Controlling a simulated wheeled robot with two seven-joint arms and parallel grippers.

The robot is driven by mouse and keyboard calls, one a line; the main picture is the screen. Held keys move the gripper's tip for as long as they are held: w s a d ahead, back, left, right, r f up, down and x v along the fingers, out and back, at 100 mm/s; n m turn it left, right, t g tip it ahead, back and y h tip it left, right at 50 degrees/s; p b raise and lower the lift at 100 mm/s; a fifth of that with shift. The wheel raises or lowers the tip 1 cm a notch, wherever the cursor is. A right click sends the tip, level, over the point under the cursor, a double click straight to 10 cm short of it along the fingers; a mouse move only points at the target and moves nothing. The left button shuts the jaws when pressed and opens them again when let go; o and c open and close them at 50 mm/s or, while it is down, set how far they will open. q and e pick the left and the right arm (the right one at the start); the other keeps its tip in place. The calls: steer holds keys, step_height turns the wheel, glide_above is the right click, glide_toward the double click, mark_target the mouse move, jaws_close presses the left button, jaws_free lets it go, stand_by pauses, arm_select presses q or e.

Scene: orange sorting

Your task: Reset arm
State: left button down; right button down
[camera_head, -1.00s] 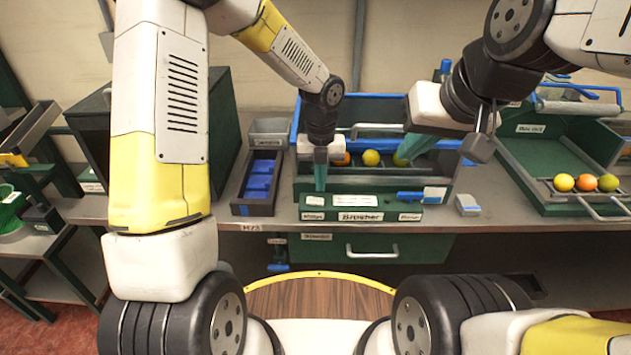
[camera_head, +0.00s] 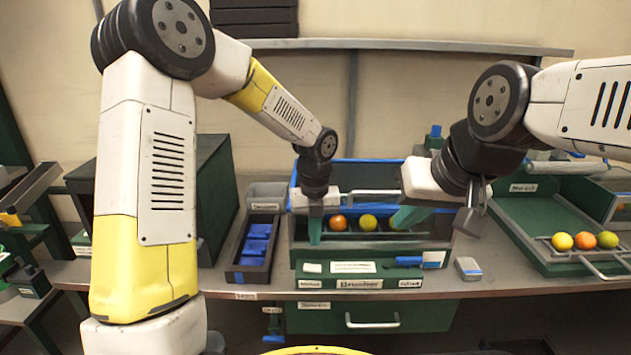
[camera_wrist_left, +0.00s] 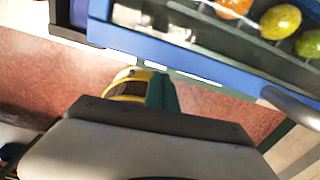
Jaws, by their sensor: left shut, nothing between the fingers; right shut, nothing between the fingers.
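My left gripper (camera_head: 315,230) is shut and empty, its teal fingers pointing down in front of the blue-rimmed green box (camera_head: 440,236) on the workbench. In the left wrist view its shut fingers (camera_wrist_left: 161,92) point past the box's blue edge toward the red floor. My right gripper (camera_head: 403,217) is shut and empty over the right part of the same box. In the box lie an orange fruit (camera_head: 337,223), a yellow one (camera_head: 368,222) and a greenish one, which my right gripper partly covers.
A green tray (camera_head: 530,225) at the right holds several fruits by its front rail. A grey bin with blue pieces (camera_head: 238,262) stands left of the box. A small grey block (camera_head: 467,267) lies on the bench (camera_head: 520,290). A drawer (camera_head: 372,320) is below.

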arm_select(q)
steer(key=s+a+r+n+t, duration=0.1)
steer(key=s+a+r+n, duration=0.3)
steer(key=r+n, duration=0.3)
steer(key=s+a+r+n+t, duration=0.1)
steer(key=s+a+r+n, duration=0.2)
steer(key=a+r+n, duration=0.4)
steer(key=s+a+r+n+t+h, duration=0.1)
steer(key=s+r+n+t, duration=0.1)
steer(key=s+n, duration=0.4)
steer(key=s+a+r+n+t+h, duration=0.1)
steer(key=s+n, duration=0.5)
steer(key=n, duration=0.8)
steer(key=shift+s+a+r+t, duration=0.25)
steer(key=shift+r+t, duration=0.25)
steer(key=shift+r, duration=0.45)
